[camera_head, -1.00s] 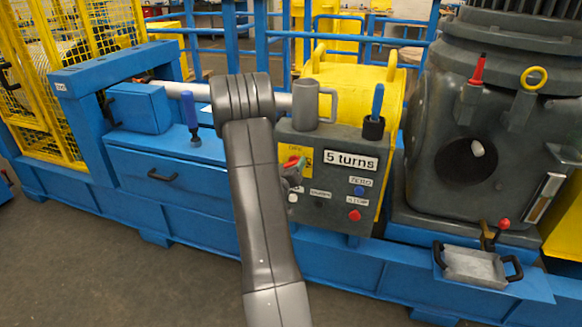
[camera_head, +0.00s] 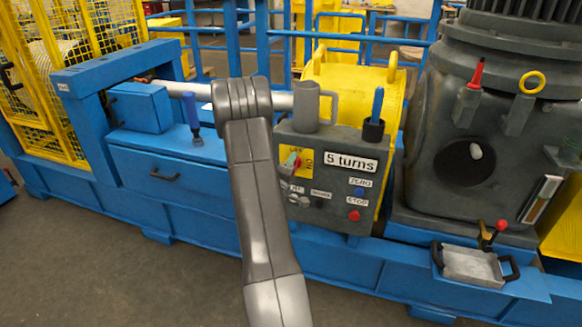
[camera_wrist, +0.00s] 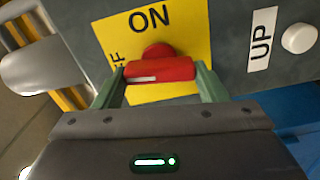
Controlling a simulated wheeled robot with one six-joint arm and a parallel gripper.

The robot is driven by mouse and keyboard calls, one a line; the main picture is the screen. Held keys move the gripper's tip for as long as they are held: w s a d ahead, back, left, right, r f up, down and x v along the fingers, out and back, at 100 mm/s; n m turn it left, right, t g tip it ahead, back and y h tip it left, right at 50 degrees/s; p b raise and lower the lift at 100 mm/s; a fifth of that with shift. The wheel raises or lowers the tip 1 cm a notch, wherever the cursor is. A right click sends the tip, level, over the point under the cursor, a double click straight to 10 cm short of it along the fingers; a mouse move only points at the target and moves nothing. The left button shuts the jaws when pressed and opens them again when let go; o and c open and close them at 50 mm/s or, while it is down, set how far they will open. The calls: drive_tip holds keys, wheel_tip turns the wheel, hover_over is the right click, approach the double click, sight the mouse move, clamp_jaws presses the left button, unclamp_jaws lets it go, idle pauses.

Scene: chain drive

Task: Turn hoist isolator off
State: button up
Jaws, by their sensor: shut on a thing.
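The isolator's red handle (camera_wrist: 178,69) sits on a yellow plate (camera_wrist: 183,33) in the wrist view. My gripper (camera_wrist: 160,74) is shut on the handle, with one greenish finger at each end of the bar. The bar lies level in that view, and its white mark is on the left half, towards a partly hidden label ending in F. ON is printed above the handle. In the head view the handle (camera_head: 290,159) is small and partly covered by my gripper (camera_head: 293,167), on the grey control box (camera_head: 325,205).
A white button (camera_wrist: 299,38) beside an UP label is close to the right in the wrist view. In the head view a blue button (camera_head: 358,191) and a red STOP button (camera_head: 354,216) are on the box. A grey handled cylinder (camera_head: 306,107) stands above it.

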drive_tip(key=shift+n, duration=0.8)
drive_tip(key=o, duration=1)
drive_tip(key=v, duration=1.4)
drive_tip(key=shift+w, duration=0.15)
drive_tip(key=x, duration=1.3)
drive_tip(key=shift+w+d, duration=0.15)
drive_tip(key=shift+w, duration=0.2)
